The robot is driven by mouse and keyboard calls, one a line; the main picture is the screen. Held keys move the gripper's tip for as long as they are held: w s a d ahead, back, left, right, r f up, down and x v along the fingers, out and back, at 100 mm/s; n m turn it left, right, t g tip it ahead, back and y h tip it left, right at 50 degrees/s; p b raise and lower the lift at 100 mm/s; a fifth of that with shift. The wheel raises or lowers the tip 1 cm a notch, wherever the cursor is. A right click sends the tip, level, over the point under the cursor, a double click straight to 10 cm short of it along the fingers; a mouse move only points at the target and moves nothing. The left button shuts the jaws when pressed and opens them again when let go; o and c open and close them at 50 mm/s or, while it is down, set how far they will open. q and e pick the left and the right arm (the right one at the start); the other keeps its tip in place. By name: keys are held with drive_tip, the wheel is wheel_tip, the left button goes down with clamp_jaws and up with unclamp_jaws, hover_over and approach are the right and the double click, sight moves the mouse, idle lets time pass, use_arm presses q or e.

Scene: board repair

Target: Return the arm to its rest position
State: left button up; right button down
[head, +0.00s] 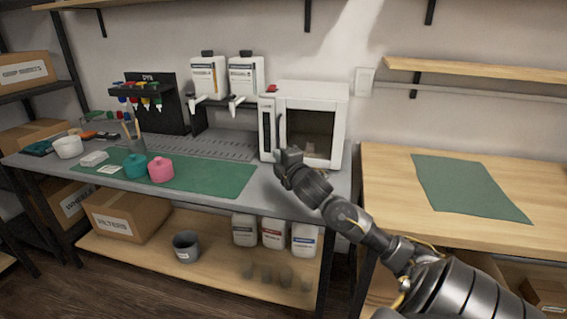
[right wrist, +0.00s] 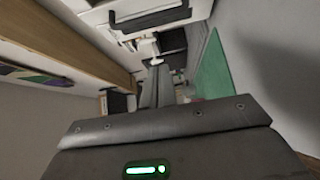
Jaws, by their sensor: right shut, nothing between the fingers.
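My right arm comes in from the lower right in the head view. Its gripper (head: 289,158) is raised in front of the white box-shaped appliance (head: 337,130) with a dark window and a dark handle. The gripper is shut and holds nothing. In the right wrist view, the gripper (right wrist: 157,70) points away from the camera, with its fingers together. Whether it touches the appliance cannot be told. My left gripper is not in view.
Two white dispensers (head: 208,76) hang behind. A wooden table (head: 390,165) with another green mat (head: 470,187) stands right, mostly clear.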

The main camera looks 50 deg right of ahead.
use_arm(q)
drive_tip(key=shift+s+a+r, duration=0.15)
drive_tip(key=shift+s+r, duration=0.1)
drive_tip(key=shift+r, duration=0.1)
use_arm(e)
drive_tip(key=v, duration=0.3)
drive_tip(key=shift+s+a, duration=0.3)
drive_tip(key=shift+a, duration=0.05)
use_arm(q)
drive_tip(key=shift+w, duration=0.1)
